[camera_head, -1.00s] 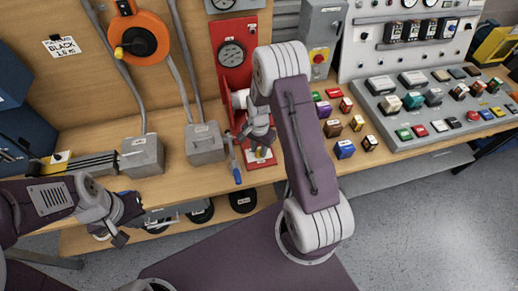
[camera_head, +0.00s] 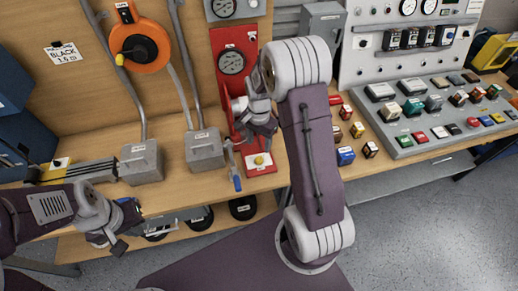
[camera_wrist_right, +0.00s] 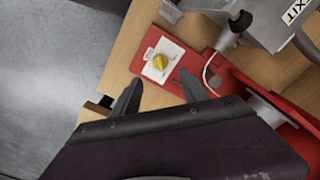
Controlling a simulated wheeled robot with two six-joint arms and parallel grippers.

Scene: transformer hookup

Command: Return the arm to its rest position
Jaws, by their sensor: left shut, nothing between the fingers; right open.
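My right gripper (camera_head: 257,132) hangs in front of the red panel (camera_head: 231,75), above the bench edge. In the right wrist view its two fingers (camera_wrist_right: 158,92) are apart with nothing between them. My left gripper (camera_head: 131,226) is at lower left, in front of the bench's lower shelf, shut and empty.
Grey boxes (camera_head: 204,149) with conduits stand on the bench (camera_head: 178,181), left of the red panel. Several small coloured blocks (camera_head: 345,155) and a grey button console (camera_head: 440,120) are right of my right arm. Open floor (camera_head: 430,230) lies at the lower right.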

